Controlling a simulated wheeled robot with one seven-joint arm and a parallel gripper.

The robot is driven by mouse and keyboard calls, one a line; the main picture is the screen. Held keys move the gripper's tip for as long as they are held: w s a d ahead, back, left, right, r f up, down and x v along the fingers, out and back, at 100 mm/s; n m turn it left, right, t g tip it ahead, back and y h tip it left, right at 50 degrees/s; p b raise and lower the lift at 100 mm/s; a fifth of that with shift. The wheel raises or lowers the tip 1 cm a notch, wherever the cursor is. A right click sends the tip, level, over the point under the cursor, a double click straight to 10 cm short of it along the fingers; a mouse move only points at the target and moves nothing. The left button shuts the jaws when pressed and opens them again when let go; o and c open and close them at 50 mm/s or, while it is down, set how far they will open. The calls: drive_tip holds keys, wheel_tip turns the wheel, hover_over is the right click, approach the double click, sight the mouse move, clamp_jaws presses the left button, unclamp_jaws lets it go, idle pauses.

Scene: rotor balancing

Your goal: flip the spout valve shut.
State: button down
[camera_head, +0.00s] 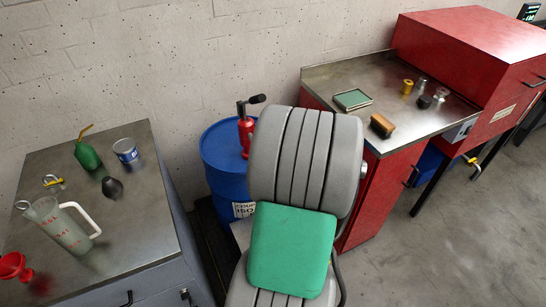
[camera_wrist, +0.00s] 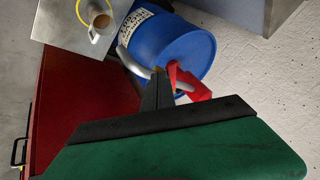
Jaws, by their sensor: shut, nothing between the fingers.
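The blue drum (camera_head: 222,165) stands against the wall, with a red pump (camera_head: 245,135) and its black handle on top. In the wrist view the drum (camera_wrist: 178,45) appears tilted, with the red pump part (camera_wrist: 186,80) and a curved grey pipe (camera_wrist: 128,50) beside it. I cannot clearly make out the spout valve; my fingers cover part of that area. My gripper (camera_wrist: 158,75) is shut and empty, its dark fingertips overlapping the pipe and red part in the picture. Whether they touch is unclear. My arm hides the gripper in the head view.
A round cup-like vessel (camera_wrist: 100,21) with a yellow ring stands on a grey plate (camera_wrist: 62,22) beside the drum. A red workbench (camera_head: 365,205) stands right.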

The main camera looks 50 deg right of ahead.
drive_tip(key=w+a+m+h, duration=0.1)
drive_tip(key=w+a+m+g+h+b, duration=0.1)
drive_tip(key=m, duration=0.1)
drive_tip(key=shift+m, duration=0.3)
drive_tip(key=shift+w+a+f+m+g+h+b, duration=0.15)
drive_tip(key=shift+w+m+g+h+b, duration=0.3)
drive_tip(key=shift+m, duration=0.45)
drive_tip(key=shift+s, duration=0.1)
drive_tip(key=shift+d+b, duration=0.35)
drive_tip(key=shift+d, duration=0.55)
